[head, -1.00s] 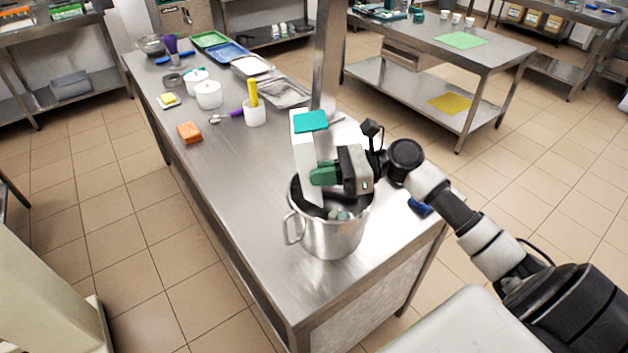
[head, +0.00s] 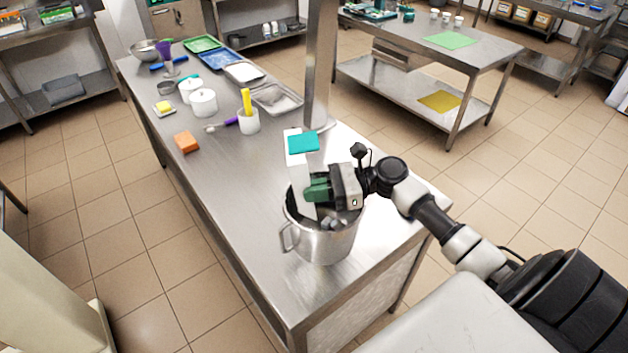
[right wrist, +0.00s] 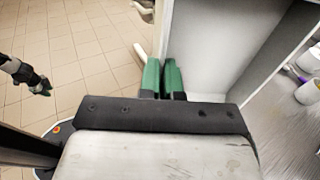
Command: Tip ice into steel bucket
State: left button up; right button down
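The steel bucket (head: 325,246), with a side handle, stands upright near the table's front end. Greyish pieces that look like ice (head: 329,223) show in its mouth. My right gripper (head: 316,189) has its green fingers close together on the wall of a white container with a teal face (head: 303,142). The container stands steeply tilted over the bucket mouth, its lower end hidden at the rim. The right wrist view shows the fingers (right wrist: 162,75) against the container's pale wall (right wrist: 225,40). What looks like my left gripper (right wrist: 38,85) is small and dark there, its state unclear.
A metal post (head: 319,70) rises just behind the bucket. Farther along the steel table (head: 225,190) are a white cup with a yellow-handled tool (head: 249,120), white pots (head: 203,102), an orange block (head: 187,142) and trays (head: 277,99). The table's left front is clear.

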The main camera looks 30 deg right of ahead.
notch_tip(320, 180, up, 2)
jog(key=shift+w+d+r+p, duration=0.15)
jog(key=shift+r+p, duration=0.1)
jog(key=shift+p, duration=0.6)
notch_tip(320, 180, down, 3)
jog(key=shift+r+b, duration=0.1)
jog(key=shift+b, duration=0.8)
jog(key=shift+r, duration=0.2)
